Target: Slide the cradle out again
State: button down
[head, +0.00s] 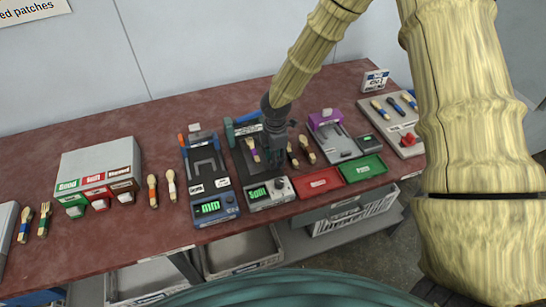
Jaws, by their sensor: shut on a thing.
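My gripper (276,152) reaches down over the middle press (240,157), a dark flat unit with a teal lever (230,131) at its back left and a lit green display at its front. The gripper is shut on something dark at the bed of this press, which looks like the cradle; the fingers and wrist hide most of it. How far the cradle sits in or out cannot be told.
A blue-fronted unit (212,206) stands close on the left, a purple-topped unit (335,136) on the right. Red (319,182) and green (363,168) trays lie at the front edge.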

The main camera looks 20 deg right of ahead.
jog(key=shift+s, duration=2.05)
jog(key=shift+f, duration=0.1)
jog(key=c, duration=1)
grip_release()
jog(key=shift+s+d, duration=0.1)
jog(key=shift+r, duration=0.35)
notch_tip(320, 180, up, 8)
jog(key=shift+f, duration=0.25)
